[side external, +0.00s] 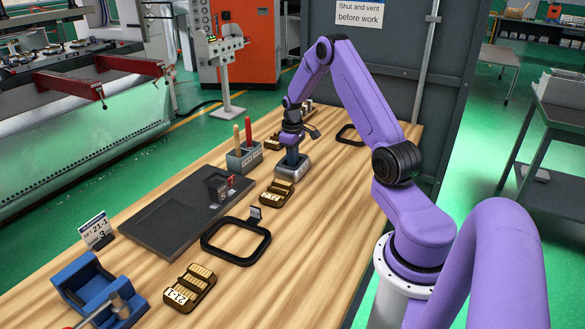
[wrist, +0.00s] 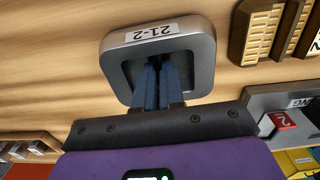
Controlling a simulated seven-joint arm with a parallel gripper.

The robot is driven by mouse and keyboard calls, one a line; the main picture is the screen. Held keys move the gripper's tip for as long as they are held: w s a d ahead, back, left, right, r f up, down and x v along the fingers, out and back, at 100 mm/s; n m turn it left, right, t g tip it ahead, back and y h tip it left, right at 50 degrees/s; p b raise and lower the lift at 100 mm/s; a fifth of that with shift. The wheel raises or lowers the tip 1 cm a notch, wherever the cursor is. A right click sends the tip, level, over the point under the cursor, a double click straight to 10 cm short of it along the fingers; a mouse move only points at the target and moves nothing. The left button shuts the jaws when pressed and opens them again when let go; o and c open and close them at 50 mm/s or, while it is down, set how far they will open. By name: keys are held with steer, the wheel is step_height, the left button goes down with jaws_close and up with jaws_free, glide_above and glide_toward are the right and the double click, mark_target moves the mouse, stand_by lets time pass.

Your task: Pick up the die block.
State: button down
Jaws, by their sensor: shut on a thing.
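The die block (side external: 292,174) is a grey metal block with rounded corners, at the far part of the wooden table. In the wrist view the die block (wrist: 205,50) carries a white label reading 21-2, upside down in the picture. My gripper (side external: 291,153) points down over its middle. In the wrist view my gripper's blue fingers (wrist: 160,82) are close together and shut on the block's middle. The fingers hide the part they grip. The block appears at table level; I cannot tell whether it touches the table.
Gold slotted blocks lie near, one just in front (side external: 278,194) and one by the front (side external: 190,288). A grey holder (side external: 244,160) with upright handles stands left of the gripper. A dark plate (side external: 170,225), black frame (side external: 236,258) and blue fixture (side external: 75,275) occupy the nearer table.

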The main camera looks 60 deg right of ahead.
steer(key=shift+d+r, duration=0.1)
steer(key=shift+r, duration=0.1)
stand_by(0.3)
steer(key=shift+r, duration=0.25)
step_height(320, 180, up, 2)
steer(key=shift+r, duration=0.1)
steer(key=s+a+r, duration=0.1)
steer(key=r, duration=0.1)
steer(key=s+a+r, duration=0.1)
steer(key=r, duration=0.1)
steer(key=s+r, duration=0.1)
steer(key=r, duration=0.1)
steer(key=shift+s+a, duration=0.35)
steer(key=shift+a, duration=0.05)
steer(key=s+a+r, duration=0.4)
steer(key=s+a, duration=0.1)
steer(key=s, duration=0.3)
step_height(320, 180, up, 7)
steer(key=shift+w+a, duration=0.2)
steer(key=shift+a, duration=0.05)
stand_by(0.3)
